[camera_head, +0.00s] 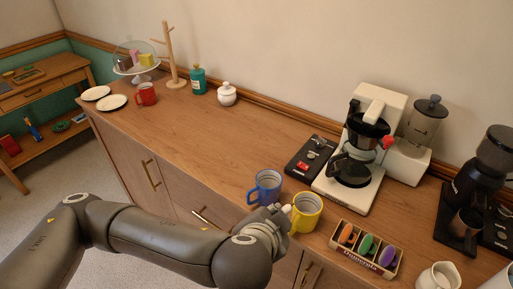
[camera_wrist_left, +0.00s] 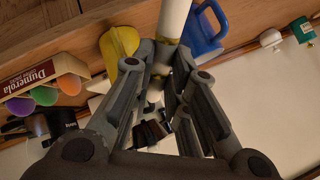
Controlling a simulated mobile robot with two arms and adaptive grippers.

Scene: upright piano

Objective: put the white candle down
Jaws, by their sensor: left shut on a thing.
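The white candle (camera_wrist_left: 173,18) is a plain pale cylinder in the left wrist view, held between the fingertips of my left gripper (camera_wrist_left: 164,58). In the head view my left gripper (camera_head: 273,222) is at the counter's front edge, beside the blue mug (camera_head: 265,187) and the yellow mug (camera_head: 306,212). Only a small white bit (camera_head: 286,208) shows at the fingers there, probably the candle; the hand hides the rest. I cannot tell whether the candle touches the counter. My right gripper is out of view.
The wooden counter (camera_head: 210,128) is clear left of the blue mug. A coffee maker (camera_head: 384,110) stands behind the yellow mug, and a box of coloured capsules (camera_head: 364,249) is to its right. A white sugar pot (camera_head: 227,95) and green bottle (camera_head: 198,82) stand farther back.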

